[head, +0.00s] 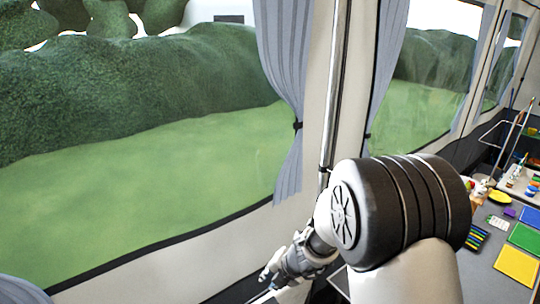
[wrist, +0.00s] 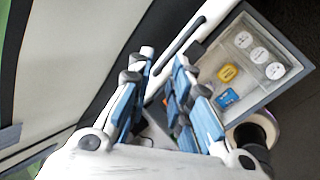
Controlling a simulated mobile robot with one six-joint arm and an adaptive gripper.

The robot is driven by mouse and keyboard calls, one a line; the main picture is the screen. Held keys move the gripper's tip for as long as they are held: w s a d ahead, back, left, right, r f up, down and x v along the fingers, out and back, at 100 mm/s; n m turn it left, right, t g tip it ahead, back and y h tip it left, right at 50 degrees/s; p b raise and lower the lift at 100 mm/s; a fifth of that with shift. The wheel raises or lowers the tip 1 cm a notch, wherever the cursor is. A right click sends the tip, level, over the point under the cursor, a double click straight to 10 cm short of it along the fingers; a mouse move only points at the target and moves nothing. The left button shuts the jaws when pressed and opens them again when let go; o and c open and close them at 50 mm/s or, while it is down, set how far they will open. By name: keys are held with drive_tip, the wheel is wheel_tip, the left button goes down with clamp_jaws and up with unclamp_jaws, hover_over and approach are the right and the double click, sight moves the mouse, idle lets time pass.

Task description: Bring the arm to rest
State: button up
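My gripper (head: 268,277) hangs low in the head view, beside the wall under the window and left of my large dark arm joint. In the wrist view my gripper (wrist: 171,52) has its two blue-padded fingers apart, with a gap between them. I see nothing clearly held. A small orange patch shows near the right finger, and I cannot tell what it is.
The window wall with a grey-blue curtain (head: 287,90) is close to my arm. A grey table (head: 480,262) at right bears coloured squares and a yellow plate (head: 499,196).

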drive_tip(key=s+d+r+n+y+b, duration=0.1)
drive_tip(key=s+r+n+b, duration=0.2)
drive_tip(key=s+n+b, duration=0.55)
drive_tip(key=s+r+n+b, duration=0.3)
drive_tip(key=s+n, duration=0.1)
drive_tip(key=n, duration=1)
drive_tip(key=s+d+f+n+h+b, duration=0.2)
drive_tip(key=s+d+n+b, duration=0.3)
drive_tip(key=s+n, duration=0.3)
drive_tip(key=s+d+f+n+h+b, duration=0.3)
drive_tip(key=s+d+f+n+b, duration=0.1)
drive_tip(key=s+d+n, duration=0.3)
drive_tip(key=s+n+b, duration=0.1)
drive_tip(key=s+n, duration=0.1)
drive_tip(key=n, duration=0.2)
drive_tip(key=shift+d+f, duration=0.15)
drive_tip(key=shift+f, duration=0.25)
